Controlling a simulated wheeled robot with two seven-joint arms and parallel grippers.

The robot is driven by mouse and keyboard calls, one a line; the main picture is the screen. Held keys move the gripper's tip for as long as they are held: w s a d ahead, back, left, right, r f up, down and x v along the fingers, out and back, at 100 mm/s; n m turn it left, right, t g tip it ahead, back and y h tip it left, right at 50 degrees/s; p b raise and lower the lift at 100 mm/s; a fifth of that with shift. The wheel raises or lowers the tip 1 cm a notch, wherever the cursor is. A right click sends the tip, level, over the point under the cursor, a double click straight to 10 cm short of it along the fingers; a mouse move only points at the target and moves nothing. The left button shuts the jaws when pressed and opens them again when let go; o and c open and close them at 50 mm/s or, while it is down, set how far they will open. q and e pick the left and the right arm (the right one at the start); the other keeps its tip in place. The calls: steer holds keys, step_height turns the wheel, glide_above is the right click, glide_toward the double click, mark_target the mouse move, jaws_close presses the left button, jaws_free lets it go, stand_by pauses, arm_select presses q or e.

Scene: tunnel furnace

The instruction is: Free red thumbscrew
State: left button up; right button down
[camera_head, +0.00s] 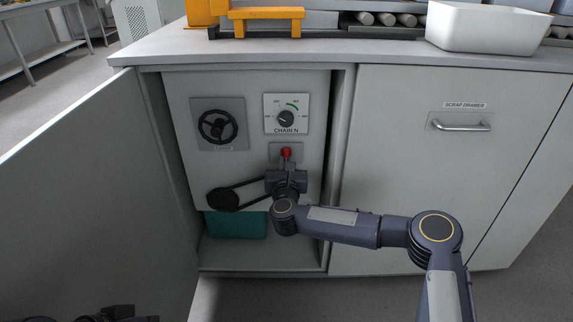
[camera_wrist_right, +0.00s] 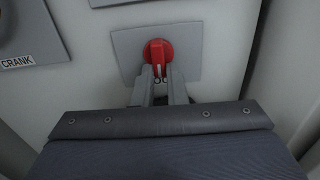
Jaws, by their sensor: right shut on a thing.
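The red thumbscrew (camera_head: 286,153) sits on a small grey plate (camera_head: 275,150) on the panel inside the open cabinet, below the CHAIN N dial. In the right wrist view the red thumbscrew (camera_wrist_right: 158,50) shows as a round red knob with a flat wing. My right gripper (camera_head: 286,168) reaches it from below, and in the right wrist view its two fingers (camera_wrist_right: 160,76) are closed on the wing. Part of the plate's lettering is hidden behind the fingers. Dark parts of my left arm show at the bottom left, but its fingers cannot be made out.
A black crank wheel (camera_head: 217,126) is left of the CHAIN N dial (camera_head: 286,118). A black chain loop (camera_head: 240,190) runs below, above a teal box (camera_head: 237,224). The open cabinet door (camera_head: 85,190) bounds the left; the scrap drawer (camera_head: 460,126) is at right.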

steer(key=shift+f, duration=0.1)
stand_by(0.3)
steer(key=c, duration=1.5)
jaws_free()
steer(key=shift+o, duration=0.2)
steer(key=s+p, duration=0.2)
steer(key=s, duration=0.6)
